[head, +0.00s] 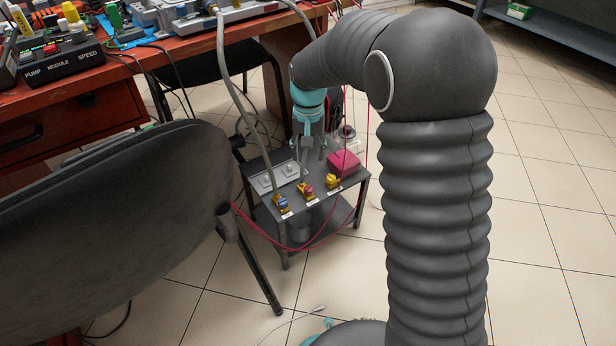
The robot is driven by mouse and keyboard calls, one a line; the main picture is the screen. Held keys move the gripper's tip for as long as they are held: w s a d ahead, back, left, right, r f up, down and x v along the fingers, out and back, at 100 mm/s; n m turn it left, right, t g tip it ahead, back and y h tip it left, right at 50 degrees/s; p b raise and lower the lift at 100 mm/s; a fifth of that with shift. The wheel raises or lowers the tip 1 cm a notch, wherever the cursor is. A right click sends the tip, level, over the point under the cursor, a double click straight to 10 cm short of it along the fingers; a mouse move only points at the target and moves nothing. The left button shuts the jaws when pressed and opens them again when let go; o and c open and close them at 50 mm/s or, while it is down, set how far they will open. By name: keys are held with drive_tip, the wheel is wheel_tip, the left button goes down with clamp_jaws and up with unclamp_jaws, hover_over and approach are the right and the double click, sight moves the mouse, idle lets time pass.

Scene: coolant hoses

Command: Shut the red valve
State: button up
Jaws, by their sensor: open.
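A small dark side table (302,215) stands on the floor beside the desk. Three valves sit along its front edge: a blue one (282,201) at left, the red valve (306,190) in the middle and a yellow one (333,181) at right. Each shows yellow around its coloured part, with a small white label in front. My gripper (312,158) points down over the table, above and behind the red valve. It is open and apart from the valve, with nothing seen between its fingers. The red valve's exact handle angle is too small to tell.
A pink-red box (344,164) sits on the table's right, close to my gripper. A pale plate with knobs (277,177) lies at left. A grey hose (226,75) and red cables (268,238) hang around the table. A black chair (110,235) stands at left; floor at right is clear.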

sight(309, 189)
wheel_tip(309, 189, down, 13)
drive_tip(key=n+b, duration=0.2)
drive_tip(key=n, duration=0.7)
drive_tip(key=shift+s, duration=0.15)
drive_tip(key=shift+c, duration=0.2)
clamp_jaws()
